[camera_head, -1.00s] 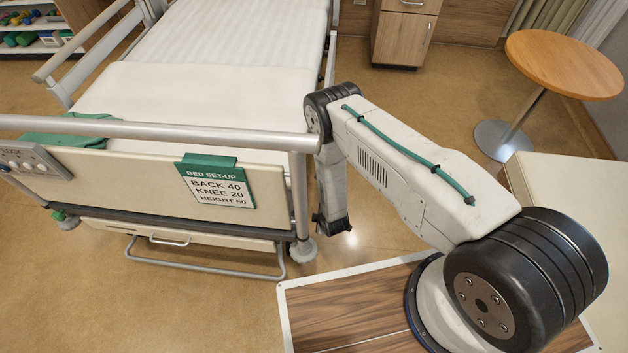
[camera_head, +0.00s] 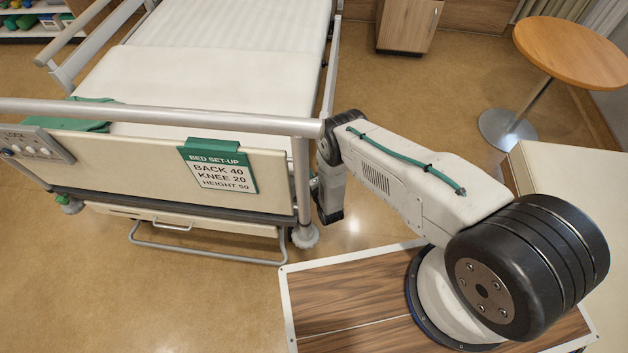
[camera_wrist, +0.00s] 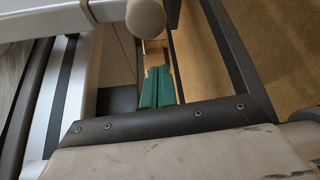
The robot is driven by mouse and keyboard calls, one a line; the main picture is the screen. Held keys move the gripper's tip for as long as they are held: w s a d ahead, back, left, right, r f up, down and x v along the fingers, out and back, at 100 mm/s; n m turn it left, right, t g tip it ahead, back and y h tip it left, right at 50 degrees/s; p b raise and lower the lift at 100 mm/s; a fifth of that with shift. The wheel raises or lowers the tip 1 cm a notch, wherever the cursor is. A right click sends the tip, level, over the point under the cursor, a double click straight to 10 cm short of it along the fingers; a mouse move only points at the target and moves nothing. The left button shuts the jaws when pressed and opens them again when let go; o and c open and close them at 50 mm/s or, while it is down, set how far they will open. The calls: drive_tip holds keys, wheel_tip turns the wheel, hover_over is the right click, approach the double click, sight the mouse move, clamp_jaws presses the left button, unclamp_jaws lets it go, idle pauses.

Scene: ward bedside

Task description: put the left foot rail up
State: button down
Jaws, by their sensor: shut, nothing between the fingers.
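The bed's right side in the head view carries a pale rail (camera_head: 332,65), seen nearly edge-on. Its lower foot part is hidden by my arm, so I cannot tell its height. My gripper (camera_head: 329,216) points down just right of the foot-end corner post (camera_head: 301,185), outside the bed. Its fingertips are hard to make out there. In the wrist view my gripper (camera_wrist: 155,62) shows green fingers with tan tips, closed together and empty. A rounded pale bar end (camera_wrist: 146,18) is just beyond the tips; I cannot tell whether they touch.
The footboard (camera_head: 120,155) has a set-up sign (camera_head: 218,170) and a lock panel (camera_head: 32,145). A top bar (camera_head: 160,113) runs across it, close to my arm. A round table (camera_head: 575,50) and a cabinet (camera_head: 407,25) stand behind.

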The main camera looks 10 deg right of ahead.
drive_tip(key=d, duration=0.1)
drive_tip(key=w+d, duration=0.2)
drive_tip(key=shift+d+r, duration=0.2)
drive_tip(key=shift+r, duration=0.05)
drive_tip(key=shift+s, duration=0.1)
idle(0.3)
